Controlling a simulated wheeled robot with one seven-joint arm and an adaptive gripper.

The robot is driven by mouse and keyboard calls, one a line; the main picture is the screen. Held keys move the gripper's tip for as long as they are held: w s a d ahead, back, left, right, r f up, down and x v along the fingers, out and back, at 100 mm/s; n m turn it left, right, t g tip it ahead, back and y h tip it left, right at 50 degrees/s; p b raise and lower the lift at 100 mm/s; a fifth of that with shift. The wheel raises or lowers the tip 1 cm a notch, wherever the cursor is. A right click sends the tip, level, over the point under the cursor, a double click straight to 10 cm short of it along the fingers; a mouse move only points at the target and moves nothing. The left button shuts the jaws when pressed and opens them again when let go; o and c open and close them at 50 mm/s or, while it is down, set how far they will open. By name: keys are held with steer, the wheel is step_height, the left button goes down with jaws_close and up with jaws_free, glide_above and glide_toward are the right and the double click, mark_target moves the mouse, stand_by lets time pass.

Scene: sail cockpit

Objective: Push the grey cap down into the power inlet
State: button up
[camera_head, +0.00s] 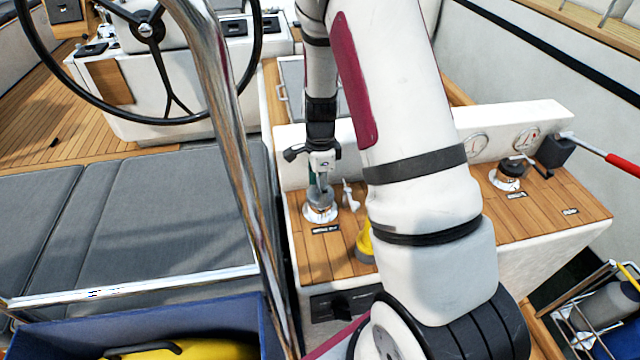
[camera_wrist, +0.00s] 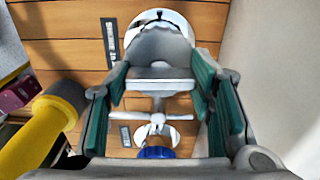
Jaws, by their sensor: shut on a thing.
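The grey cap (camera_wrist: 160,48) is between the green-padded fingers of my gripper (camera_wrist: 162,84) in the wrist view. In the head view my gripper (camera_head: 320,186) points down over the wooden console top, with the grey cap (camera_head: 321,198) at its fingertips. The power inlet is a round shiny flange (camera_head: 320,213) on the console, directly under the cap. Its bright rim (camera_wrist: 172,16) shows past the cap in the wrist view. The cap hides the inlet's opening, so I cannot tell how deep it sits.
A white fitting with a winged handle (camera_wrist: 155,124) stands close beside the inlet. A yellow object (camera_head: 364,242) stands on the console nearby, and a dark winch (camera_head: 510,172) is farther right. A steel rail (camera_head: 230,130) and steering wheel (camera_head: 146,32) are to the left.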

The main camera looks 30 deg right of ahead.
steer(key=shift+f, duration=0.35)
steer(key=o, duration=1)
steer(key=shift+r, duration=0.15)
steer(key=shift+r+p, duration=2.6)
steer(key=shift+r, duration=2.8)
